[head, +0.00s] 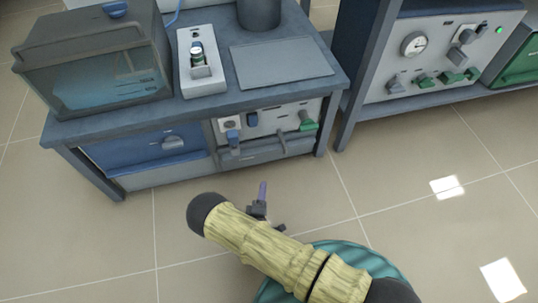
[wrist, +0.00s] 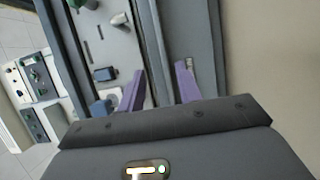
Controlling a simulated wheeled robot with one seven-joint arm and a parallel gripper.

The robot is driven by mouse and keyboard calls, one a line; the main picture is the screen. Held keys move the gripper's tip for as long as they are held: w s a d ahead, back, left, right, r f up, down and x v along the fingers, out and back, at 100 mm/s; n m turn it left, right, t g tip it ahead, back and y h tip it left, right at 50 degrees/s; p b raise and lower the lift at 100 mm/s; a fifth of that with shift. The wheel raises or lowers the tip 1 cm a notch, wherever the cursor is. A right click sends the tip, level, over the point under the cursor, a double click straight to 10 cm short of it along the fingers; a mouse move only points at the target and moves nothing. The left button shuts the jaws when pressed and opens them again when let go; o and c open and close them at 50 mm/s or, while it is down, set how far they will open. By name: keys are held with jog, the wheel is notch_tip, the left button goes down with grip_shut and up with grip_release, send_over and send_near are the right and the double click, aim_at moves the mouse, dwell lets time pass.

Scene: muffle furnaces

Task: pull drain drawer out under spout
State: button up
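The drain drawer (head: 262,152) is a low grey front under the white valve panel (head: 266,118) of the bench and looks closed. A thin grey spout (head: 283,143) hangs in front of the panel above it. My gripper (head: 262,192) is in front of the bench, low over the floor, apart from the drawer in the head view. In the wrist view its two purple fingers (wrist: 160,68) are spread with nothing clearly held. A grey ledge (wrist: 151,40), perhaps the drawer's front, runs beyond the fingers; its contact with them cannot be told.
A glass tank (head: 95,65) stands on the bench (head: 210,105). A second bench with a gauge panel (head: 440,55) is at right.

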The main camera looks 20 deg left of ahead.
aim_at(269, 152)
jog(key=w+b, duration=0.2)
jog(key=w, duration=0.3)
jog(key=w+a+b, duration=0.1)
jog(key=w+b, duration=0.2)
jog(key=w, duration=0.2)
jog(key=w+a+b, duration=0.1)
jog(key=w+b, duration=0.1)
jog(key=w, duration=0.4)
jog(key=shift+w+a+b, duration=0.1)
jog(key=shift+a+b, duration=0.15)
jog(key=shift+b, duration=0.15)
jog(key=shift+c, duration=0.2)
grip_shut()
